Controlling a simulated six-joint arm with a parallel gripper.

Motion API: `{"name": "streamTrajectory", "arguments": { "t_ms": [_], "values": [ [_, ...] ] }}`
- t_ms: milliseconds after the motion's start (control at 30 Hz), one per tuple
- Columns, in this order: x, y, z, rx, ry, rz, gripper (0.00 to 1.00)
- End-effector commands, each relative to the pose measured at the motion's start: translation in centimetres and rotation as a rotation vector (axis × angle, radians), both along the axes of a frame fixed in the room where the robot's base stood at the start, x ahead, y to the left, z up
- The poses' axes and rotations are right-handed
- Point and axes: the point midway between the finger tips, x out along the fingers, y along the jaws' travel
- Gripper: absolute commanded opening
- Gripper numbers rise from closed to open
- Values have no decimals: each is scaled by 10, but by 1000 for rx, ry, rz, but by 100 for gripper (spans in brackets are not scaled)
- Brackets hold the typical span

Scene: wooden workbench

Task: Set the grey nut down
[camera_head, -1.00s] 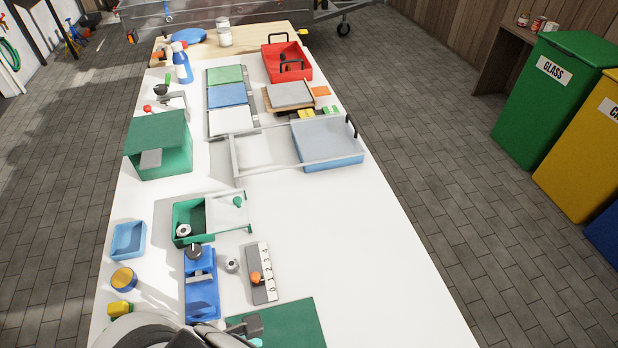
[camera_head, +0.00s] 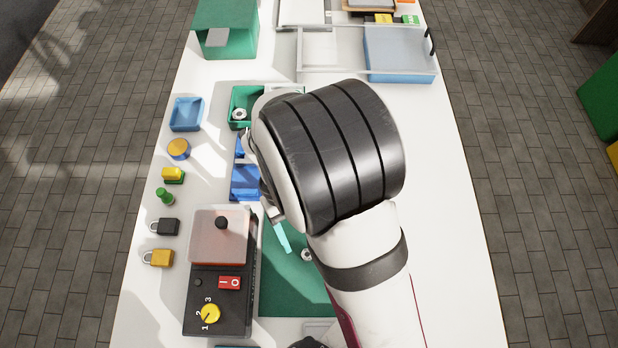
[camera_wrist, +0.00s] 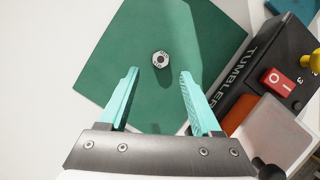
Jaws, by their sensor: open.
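The grey nut (camera_wrist: 161,59) lies flat on the green mat (camera_wrist: 115,65) in the wrist view, its hole facing up. In the head view a nut (camera_head: 306,254) shows on the green mat (camera_head: 285,295), partly hidden by my arm. My gripper (camera_wrist: 159,73) is open, with its two teal fingers wide apart and nothing between the pads. The nut is in line with the gap, just past the fingertips and touching neither. One teal finger of my gripper (camera_head: 283,238) shows over the mat in the head view; the other is hidden.
The tumbler machine (camera_head: 218,270) stands directly left of the mat in the head view, a raised obstacle. Another nut (camera_head: 238,114) sits in the green box (camera_head: 245,95). Padlocks (camera_head: 165,227) and small items line the left edge. White table (camera_head: 450,220) right of my arm is clear.

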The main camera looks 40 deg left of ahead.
Motion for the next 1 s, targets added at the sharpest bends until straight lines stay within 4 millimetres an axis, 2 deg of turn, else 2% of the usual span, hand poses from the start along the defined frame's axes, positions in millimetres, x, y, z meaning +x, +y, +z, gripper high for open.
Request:
{"name": "streamTrajectory", "arguments": {
  "t_ms": [100, 200, 433, 800, 1000],
  "values": [
    [-4, -14, -21, -5, 2, 1, 65],
    [-5, -18, -33, -3, 1, 1, 65],
    [-5, -18, -36, -1, 0, 1, 65],
    [-5, -18, -35, -1, 0, 2, 0],
    [-5, -18, -35, -1, 0, 2, 0]
  ]
}}
